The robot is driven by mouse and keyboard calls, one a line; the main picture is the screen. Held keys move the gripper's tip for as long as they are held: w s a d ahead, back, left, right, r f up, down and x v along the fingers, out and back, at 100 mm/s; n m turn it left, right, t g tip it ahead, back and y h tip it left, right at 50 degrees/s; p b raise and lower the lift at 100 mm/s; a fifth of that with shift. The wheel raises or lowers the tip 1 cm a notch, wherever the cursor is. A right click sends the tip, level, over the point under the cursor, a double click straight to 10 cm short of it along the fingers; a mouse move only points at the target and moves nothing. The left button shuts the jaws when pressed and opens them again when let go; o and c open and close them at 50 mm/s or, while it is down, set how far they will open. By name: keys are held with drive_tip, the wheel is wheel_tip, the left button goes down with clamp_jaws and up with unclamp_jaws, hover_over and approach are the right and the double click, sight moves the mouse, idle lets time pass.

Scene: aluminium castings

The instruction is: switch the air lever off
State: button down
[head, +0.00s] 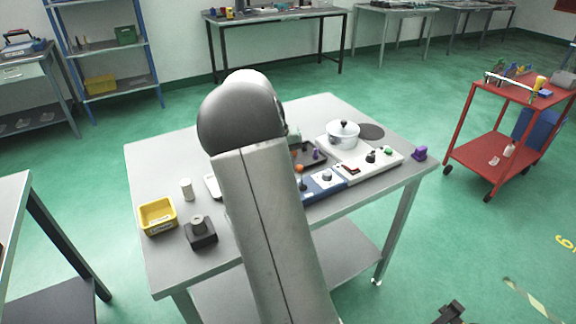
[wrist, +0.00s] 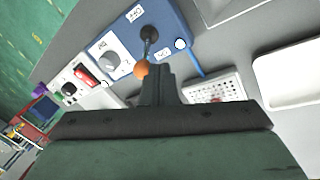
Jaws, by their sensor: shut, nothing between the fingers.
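The air lever, a dark stalk with an orange ball (wrist: 141,68), stands on a blue panel (wrist: 125,52) in the wrist view. Its dark pivot is toward the top of the panel and its ball tilts toward my gripper (wrist: 159,74). My gripper is shut and empty, its fingertips just right of the ball; I cannot tell whether they touch. White labels lie by the lever, too small to read surely. In the head view the orange ball (head: 299,168) and blue panel (head: 323,186) show just right of my arm, which hides my gripper.
A grey knob (wrist: 104,60) shares the blue panel. A white panel with a red switch (wrist: 87,76) adjoins it. On the table (head: 160,262) stand a white pot (head: 343,136), a yellow bin (head: 157,217) and a dark block (head: 201,236). A red cart (head: 500,165) stands at right.

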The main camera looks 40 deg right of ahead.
sight(300, 168)
drive_tip(key=s+t+b, duration=0.1)
drive_tip(key=b, duration=0.2)
drive_tip(key=s+t+b, duration=0.1)
drive_tip(key=b, duration=0.2)
drive_tip(key=s+t+b, duration=0.1)
drive_tip(key=t+b, duration=0.1)
drive_tip(key=b, duration=0.1)
drive_tip(key=shift+s+a+f+m+h, duration=0.25)
drive_tip(key=shift+s+m+h, duration=0.05)
drive_tip(key=s+t+b, duration=0.1)
drive_tip(key=b, duration=0.1)
drive_tip(key=s+t+b, duration=0.1)
drive_tip(key=shift+a+r+b, duration=0.15)
drive_tip(key=shift+r+b, duration=0.05)
drive_tip(key=shift+b, duration=0.15)
drive_tip(key=shift+s+h, duration=0.1)
drive_tip(key=shift+h, duration=0.2)
drive_tip(key=shift+r, duration=0.15)
drive_tip(key=shift+r, duration=0.1)
drive_tip(key=shift+r+p, duration=0.65)
drive_tip(key=shift+r, duration=0.05)
